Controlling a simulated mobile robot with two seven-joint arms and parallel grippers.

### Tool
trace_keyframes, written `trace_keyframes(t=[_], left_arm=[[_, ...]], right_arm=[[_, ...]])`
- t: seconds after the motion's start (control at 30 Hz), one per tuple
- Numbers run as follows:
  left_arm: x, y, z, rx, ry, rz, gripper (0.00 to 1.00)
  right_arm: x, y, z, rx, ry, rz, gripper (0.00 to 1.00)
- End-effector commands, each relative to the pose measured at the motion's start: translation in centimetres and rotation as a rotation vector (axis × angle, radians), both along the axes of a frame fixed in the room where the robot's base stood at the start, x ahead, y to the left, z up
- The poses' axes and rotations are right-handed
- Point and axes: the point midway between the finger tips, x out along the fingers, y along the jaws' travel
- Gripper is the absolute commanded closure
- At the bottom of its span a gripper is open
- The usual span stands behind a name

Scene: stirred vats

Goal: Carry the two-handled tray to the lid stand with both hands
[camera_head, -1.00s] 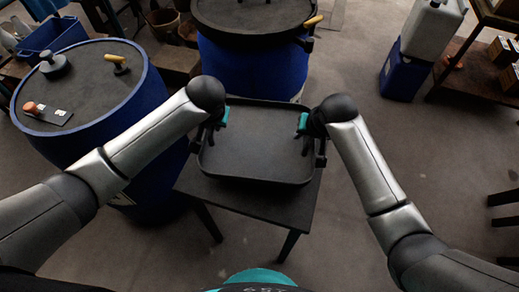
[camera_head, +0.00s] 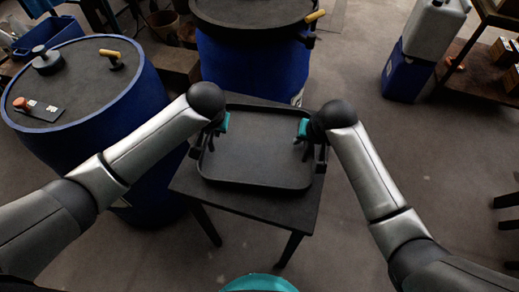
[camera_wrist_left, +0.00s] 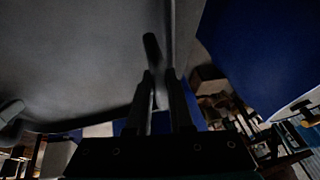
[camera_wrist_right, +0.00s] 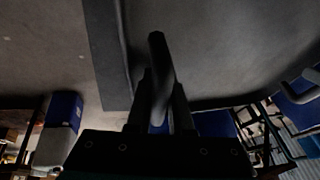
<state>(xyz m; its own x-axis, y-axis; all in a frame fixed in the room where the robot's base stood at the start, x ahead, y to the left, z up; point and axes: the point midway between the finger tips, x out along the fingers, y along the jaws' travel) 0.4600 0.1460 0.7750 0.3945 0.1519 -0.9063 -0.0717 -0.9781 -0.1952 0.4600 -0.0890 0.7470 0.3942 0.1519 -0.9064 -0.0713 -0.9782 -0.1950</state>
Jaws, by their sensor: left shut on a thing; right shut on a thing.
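The dark two-handled tray (camera_head: 255,155) is level and empty over a small dark table (camera_head: 250,212). I cannot tell whether it touches the tabletop or hangs just above it. My left gripper (camera_head: 212,143) is shut on the tray's left handle; the handle (camera_wrist_left: 152,58) stands between the fingers in the left wrist view. My right gripper (camera_head: 308,143) is shut on the right handle, and that handle (camera_wrist_right: 158,62) shows between the fingers in the right wrist view. I cannot tell which thing is the lid stand.
A blue vat (camera_head: 150,130) with loose items on its top stands close left of the table. Another blue vat (camera_head: 250,68) with a dark lid stands just behind it. A blue container (camera_head: 408,73) stands back right. The floor (camera_head: 430,180) to the right is mostly clear.

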Motion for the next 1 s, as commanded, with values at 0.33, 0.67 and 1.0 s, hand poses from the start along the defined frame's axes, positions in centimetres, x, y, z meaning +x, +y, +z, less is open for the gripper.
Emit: trace_keyframes(t=[0.33,0.67,1.0], left_arm=[[0.0,-0.1,-0.5,-0.002,0.000,-0.001,0.56],[0.0,0.0,-0.4,-0.001,0.000,0.000,0.50],[-1.2,-0.6,2.5,-0.003,-0.003,-0.002,0.50]], right_arm=[[0.0,0.1,-0.5,0.001,0.000,0.000,0.56],[0.0,0.0,-0.5,0.000,0.000,0.000,0.51],[0.0,0.0,-0.5,0.000,0.000,0.000,0.51]])
